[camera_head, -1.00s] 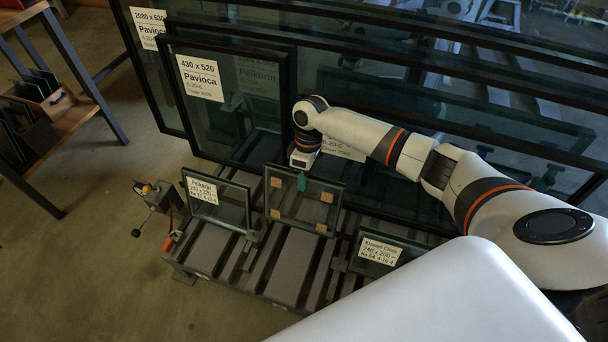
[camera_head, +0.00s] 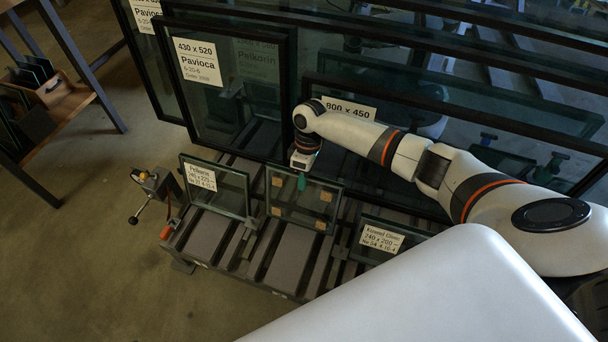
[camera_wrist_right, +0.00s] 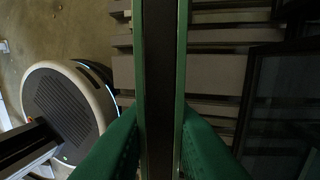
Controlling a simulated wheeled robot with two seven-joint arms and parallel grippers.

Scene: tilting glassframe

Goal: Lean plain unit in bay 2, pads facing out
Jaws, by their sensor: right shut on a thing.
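The plain glass unit (camera_head: 289,206), with tan pads on its corners and no label, is in my right gripper (camera_head: 302,181). The green fingers are shut on its top edge, and its pads face toward the head camera. It hangs nearly upright over the rack (camera_head: 285,262); I cannot tell whether its bottom edge touches. In the right wrist view the unit (camera_wrist_right: 161,70) shows edge-on between the green fingers (camera_wrist_right: 160,135). A labelled Pelikorin unit (camera_head: 230,192) leans to its left, and a labelled Kostel Clinic unit (camera_head: 410,240) to its right. My left gripper is out of view.
Large dark-framed panes stand close behind the rack, including the Pavioca frame (camera_head: 235,110) and one labelled 800 x 450 (camera_head: 349,110). A clamp-like device (camera_head: 155,190) stands at the rack's left end. A wooden shelf (camera_head: 75,105) is at far left; the floor in front is open.

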